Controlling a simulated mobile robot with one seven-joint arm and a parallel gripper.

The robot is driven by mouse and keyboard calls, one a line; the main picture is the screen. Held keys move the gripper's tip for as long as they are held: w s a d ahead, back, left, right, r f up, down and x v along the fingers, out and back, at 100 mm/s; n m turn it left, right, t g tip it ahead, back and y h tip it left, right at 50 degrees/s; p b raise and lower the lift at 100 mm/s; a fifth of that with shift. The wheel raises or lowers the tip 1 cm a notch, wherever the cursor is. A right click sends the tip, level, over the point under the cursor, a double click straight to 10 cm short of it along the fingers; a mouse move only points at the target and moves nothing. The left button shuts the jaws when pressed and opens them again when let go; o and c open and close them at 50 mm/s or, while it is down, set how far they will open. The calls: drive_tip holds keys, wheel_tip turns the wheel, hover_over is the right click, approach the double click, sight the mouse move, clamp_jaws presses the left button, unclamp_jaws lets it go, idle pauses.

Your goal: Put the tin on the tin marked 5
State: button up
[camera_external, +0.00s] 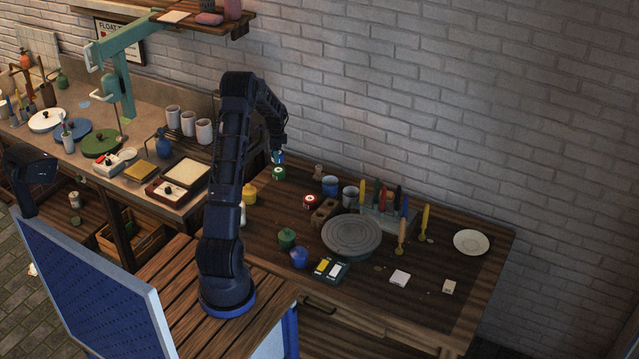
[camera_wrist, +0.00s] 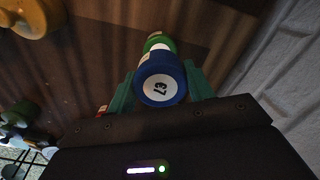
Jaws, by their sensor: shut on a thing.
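My gripper (camera_wrist: 161,88) is shut on a blue tin (camera_wrist: 160,92), with a green finger on each side of it. The tin's round white label faces the wrist camera; I cannot read its mark for certain. In the external view the blue tin (camera_external: 278,157) shows at the end of my arm. A green tin (camera_external: 278,174) stands on the table just below it; it also shows beyond the blue tin in the wrist view (camera_wrist: 158,41). I cannot tell whether the two tins touch. A red tin (camera_external: 309,201) stands to the right. The number 5 is not legible on either.
A yellow jar (camera_external: 249,194) stands left of the red tin. A brown block (camera_external: 323,212), a blue cup (camera_external: 330,186) and a grey turntable (camera_external: 352,235) are to the right. The brick wall (camera_external: 420,110) is close behind. A white plate (camera_external: 471,242) lies far right.

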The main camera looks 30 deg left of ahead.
sight(278, 170)
drive_tip(key=shift+f, duration=2.5)
drive_tip(key=shift+f, duration=0.15)
drive_tip(key=o, duration=1)
drive_tip(key=shift+o, duration=0.2)
wheel_tip(278, 170, up, 12)
drive_tip(key=shift+r, duration=0.25)
